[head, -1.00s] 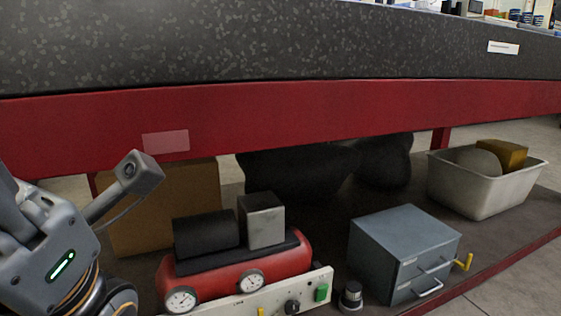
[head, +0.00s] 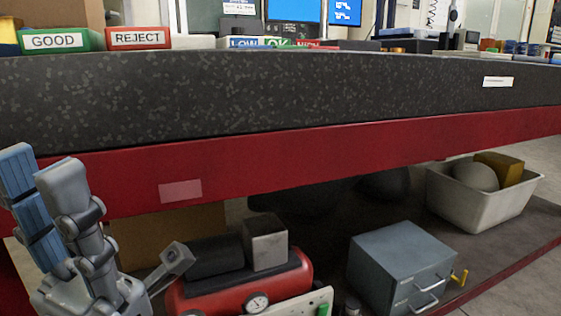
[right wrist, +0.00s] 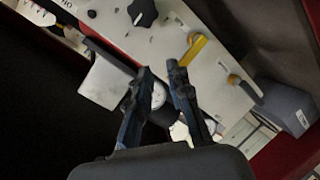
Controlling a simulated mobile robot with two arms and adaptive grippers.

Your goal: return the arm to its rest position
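My left gripper (head: 28,160) stands at the lower left in the head view, its fingers pointing up in front of the red table beam. The broad ribbed blue pad of one finger shows beside the grey back of the other. It looks open and holds nothing that I can see. My right gripper (right wrist: 160,72) shows only in the right wrist view, with a gap between its dark fingertips and nothing clearly gripped. Beyond it is a pale panel (right wrist: 215,70) with a black knob and a yellow lever. Neither whole arm is in view.
The speckled slab (head: 260,95) and red beam (head: 330,150) cross the head view. Green GOOD (head: 60,41) and red REJECT (head: 138,38) bins stand on top. Below are a red compressor (head: 235,288), a grey drawer box (head: 400,262) and a white tub (head: 465,203).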

